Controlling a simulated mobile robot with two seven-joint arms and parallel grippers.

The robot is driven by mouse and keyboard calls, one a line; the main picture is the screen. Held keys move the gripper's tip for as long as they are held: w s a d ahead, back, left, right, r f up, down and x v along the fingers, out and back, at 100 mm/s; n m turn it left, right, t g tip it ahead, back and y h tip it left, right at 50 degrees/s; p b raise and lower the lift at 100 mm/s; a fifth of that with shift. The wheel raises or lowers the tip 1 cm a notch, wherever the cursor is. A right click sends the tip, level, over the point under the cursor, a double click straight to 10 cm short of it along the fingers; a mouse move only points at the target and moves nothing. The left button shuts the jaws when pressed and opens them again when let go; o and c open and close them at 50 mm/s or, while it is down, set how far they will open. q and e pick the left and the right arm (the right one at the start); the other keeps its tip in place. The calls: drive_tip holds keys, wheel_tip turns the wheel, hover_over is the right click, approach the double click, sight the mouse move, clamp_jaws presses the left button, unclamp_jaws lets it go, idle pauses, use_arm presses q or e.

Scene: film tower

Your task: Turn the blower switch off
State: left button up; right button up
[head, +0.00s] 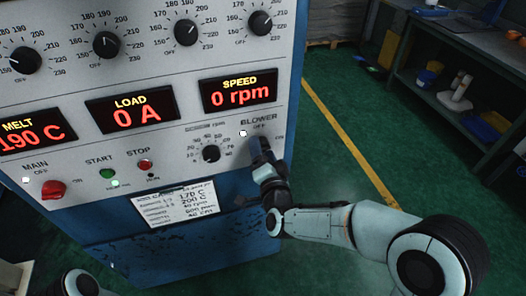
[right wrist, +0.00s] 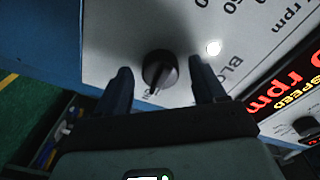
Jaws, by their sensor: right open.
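The blower switch (right wrist: 160,70) is a round black knob on the pale panel. In the right wrist view it sits between the two fingers of my open right gripper (right wrist: 160,78), with a gap on each side. A pale mark on the knob points toward the bottom of that view. In the head view my right gripper (head: 262,153) is at the panel under the BLOWER label (head: 258,120) and hides the knob. OFF is printed above it and ON to its right. My left gripper is out of view.
A white lamp (head: 243,133) is lit left of the BLOWER label. The speed display (head: 238,92) reads 0 rpm and the load display (head: 131,109) 0 A. A small dial (head: 211,153) and the red main switch (head: 54,189) are further left. Green floor (head: 335,110) lies right of the cabinet.

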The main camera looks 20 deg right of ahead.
drive_tip(key=c, duration=1.1)
drive_tip(key=shift+o, duration=0.2)
drive_tip(key=shift+n, duration=0.4)
drive_tip(key=n, duration=0.6)
drive_tip(key=n+b, duration=0.1)
drive_tip(key=n, duration=0.4)
drive_tip(key=n+y, duration=0.1)
drive_tip(key=n, duration=0.5)
drive_tip(key=shift+d+f+n+t+b, duration=0.1)
drive_tip(key=shift+d+n+t+b, duration=0.2)
drive_tip(key=shift+t, duration=0.1)
drive_tip(key=shift+n, duration=0.3)
